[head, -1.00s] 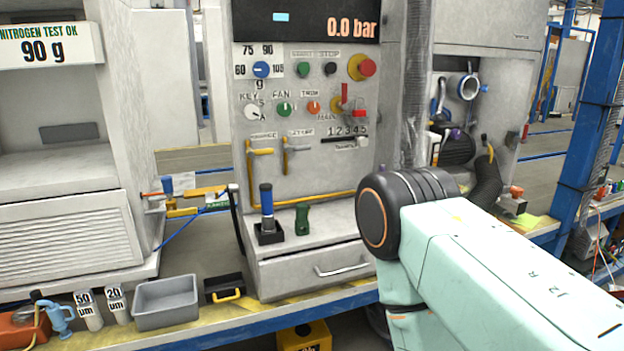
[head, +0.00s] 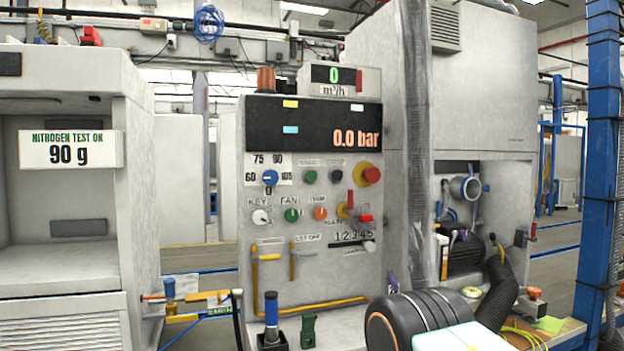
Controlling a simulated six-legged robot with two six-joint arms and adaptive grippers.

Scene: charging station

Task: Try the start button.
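The control panel (head: 320,220) stands upright in the middle of the head view. A green round button (head: 310,176) sits in its upper part under a small label too blurred to read surely. A black round button (head: 336,175) is just right of it. A red knob on a yellow base (head: 370,175) is further right. The display (head: 312,124) above reads 0.0 bar. Neither gripper is in view. Part of my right arm shows at the bottom right, in front of the panel's lower right corner and clear of the buttons.
A blue dial (head: 270,177), a white key switch (head: 261,217), a green fan knob (head: 291,215) and an orange knob (head: 320,213) surround the buttons. Yellow pipe handles (head: 268,257) are lower down. A grey cabinet (head: 140,200) stands left, a blue post (head: 597,170) right.

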